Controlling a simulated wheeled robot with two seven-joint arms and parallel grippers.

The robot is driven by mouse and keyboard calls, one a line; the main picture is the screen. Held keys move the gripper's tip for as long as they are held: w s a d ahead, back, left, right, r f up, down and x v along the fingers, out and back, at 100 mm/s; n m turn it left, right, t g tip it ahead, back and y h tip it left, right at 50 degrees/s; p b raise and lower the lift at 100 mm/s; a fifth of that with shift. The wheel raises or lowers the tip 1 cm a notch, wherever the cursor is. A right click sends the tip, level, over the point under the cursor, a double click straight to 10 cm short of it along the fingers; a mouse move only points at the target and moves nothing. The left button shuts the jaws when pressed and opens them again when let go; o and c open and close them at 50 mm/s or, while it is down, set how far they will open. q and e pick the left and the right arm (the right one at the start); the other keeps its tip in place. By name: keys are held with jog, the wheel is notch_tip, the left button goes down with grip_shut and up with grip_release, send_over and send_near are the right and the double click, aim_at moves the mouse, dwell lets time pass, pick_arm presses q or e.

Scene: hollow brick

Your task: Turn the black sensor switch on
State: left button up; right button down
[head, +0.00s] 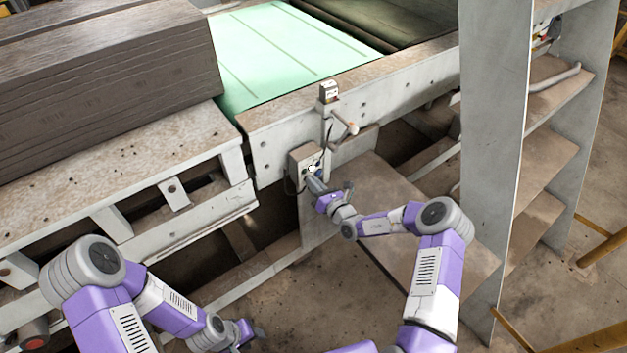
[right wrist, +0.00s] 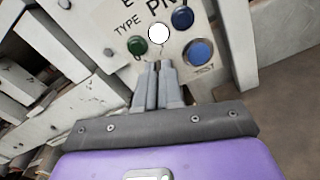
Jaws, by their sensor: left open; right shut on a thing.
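The control box (head: 304,160) is mounted on the side of the conveyor frame in the head view. Its panel (right wrist: 215,22) fills the top of the right wrist view, with a green button (right wrist: 137,45), two blue buttons (right wrist: 200,52) and a round white spot (right wrist: 158,33). My right gripper (right wrist: 158,66) has its fingers nearly together at the panel's lower middle, below the white spot; in the head view it (head: 314,184) reaches the box front. It is shut on a small part there, the black sensor switch, which the fingers hide. My left gripper (head: 252,332) is open and empty, low and away from the box.
A small sensor head (head: 328,92) on a bracket stands above the box. A large dark brick block (head: 110,90) lies on the conveyor at left, beside a green belt (head: 280,50). A grey upright post (head: 490,120) stands right of my right arm. Open floor lies below.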

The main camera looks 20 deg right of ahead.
jog(key=shift+m+p, duration=0.4)
jog(key=shift+m, duration=0.6)
jog(key=shift+f, duration=0.1)
jog(key=c, duration=1.3)
grip_release()
jog(key=p+v, duration=0.1)
jog(key=v, duration=0.6)
jog(key=shift+s+d, duration=0.15)
jog(key=shift+s, duration=0.1)
